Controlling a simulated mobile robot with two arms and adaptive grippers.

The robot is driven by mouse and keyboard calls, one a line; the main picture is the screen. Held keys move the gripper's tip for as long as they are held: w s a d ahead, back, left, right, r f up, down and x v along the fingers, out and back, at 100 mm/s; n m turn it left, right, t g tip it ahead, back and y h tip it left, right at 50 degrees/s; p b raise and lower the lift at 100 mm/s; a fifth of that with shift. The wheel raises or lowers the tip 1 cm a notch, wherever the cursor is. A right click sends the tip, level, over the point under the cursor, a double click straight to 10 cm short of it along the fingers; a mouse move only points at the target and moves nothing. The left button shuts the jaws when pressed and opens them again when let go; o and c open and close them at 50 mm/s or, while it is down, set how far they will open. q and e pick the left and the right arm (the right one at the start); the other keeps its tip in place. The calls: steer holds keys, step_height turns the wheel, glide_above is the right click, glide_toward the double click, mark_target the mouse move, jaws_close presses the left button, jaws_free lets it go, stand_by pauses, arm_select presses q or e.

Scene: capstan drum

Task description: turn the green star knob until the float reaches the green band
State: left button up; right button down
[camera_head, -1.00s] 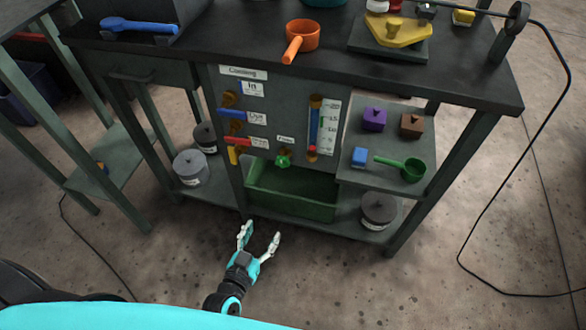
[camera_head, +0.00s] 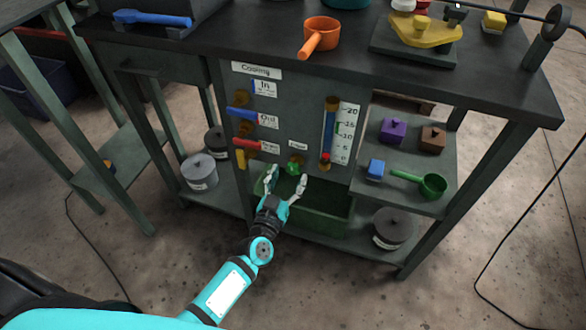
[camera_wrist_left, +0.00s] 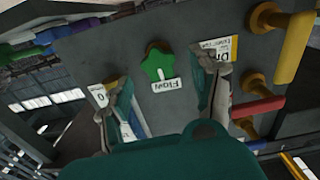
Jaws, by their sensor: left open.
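The green star knob (camera_head: 292,169) sits low on the grey cooling panel, under a small label. It also shows in the left wrist view (camera_wrist_left: 159,64), between and beyond my fingers, with a "Flow" label by it. My left gripper (camera_head: 287,183) is open and empty, just in front of and below the knob, not visibly touching it. Its fingers also show in the left wrist view (camera_wrist_left: 165,100). The flow gauge (camera_head: 329,130) has a blue tube and a number scale; a red float (camera_head: 326,156) sits at its bottom. I cannot make out a green band. My right gripper is not in view.
Blue (camera_head: 242,113) and red (camera_head: 247,143) valve handles and a yellow lever (camera_head: 240,158) are left of the knob. A green bin (camera_head: 325,212) stands below. A side shelf (camera_head: 400,175) holds blocks and a green ladle (camera_head: 433,186).

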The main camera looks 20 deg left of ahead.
mark_target(292, 170)
arm_select(q)
steer(key=shift+w, duration=2.05)
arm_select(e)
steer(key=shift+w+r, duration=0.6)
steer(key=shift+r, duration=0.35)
arm_select(q)
steer(key=shift+d, duration=0.1)
steer(key=shift+c, duration=0.5)
steer(key=c, duration=1.1)
